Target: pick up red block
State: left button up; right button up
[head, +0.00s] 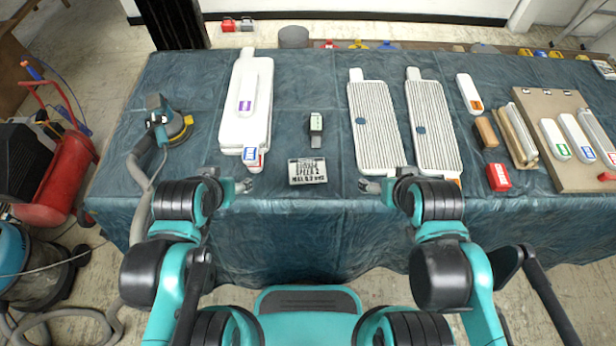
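A red block (498,177) with a white marking lies on the blue-green cloth of the table (330,110), towards the right and near the front edge. My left gripper (247,185) is near the front edge of the table, far to the left of the red block. My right gripper (367,186) is also near the front edge, left of the red block and clearly apart from it. Both grippers are small in this view, so the gap between their fingers cannot be made out. I see nothing held in either one.
A brown block (486,132) lies just behind the red block. Ribbed white panels (433,130) lie to its left. A brown board (558,112) with white-handled tools lies to its right. A sander (165,122) stands at the left.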

aim_at(498, 176)
jog(key=l+z, duration=0.15)
jog(key=z, duration=0.2)
jog(key=k+l+z, duration=0.1)
jog(key=z, duration=0.2)
jog(key=j+z, duration=0.1)
jog(key=z, duration=0.25)
jog(key=j+z, duration=0.1)
jog(key=z, duration=0.25)
jog(key=j+z, duration=0.1)
jog(key=z, duration=0.25)
jog(key=i+l, duration=0.45)
jog(key=i+l+u, duration=0.15)
jog(key=l+u, duration=0.15)
jog(key=i+l+u, duration=0.25)
jog(key=l+u, duration=0.3)
jog(key=i+l+u, duration=0.1)
jog(key=l+u, duration=0.15)
jog(key=l, duration=0.2)
jog(key=u, duration=1.05)
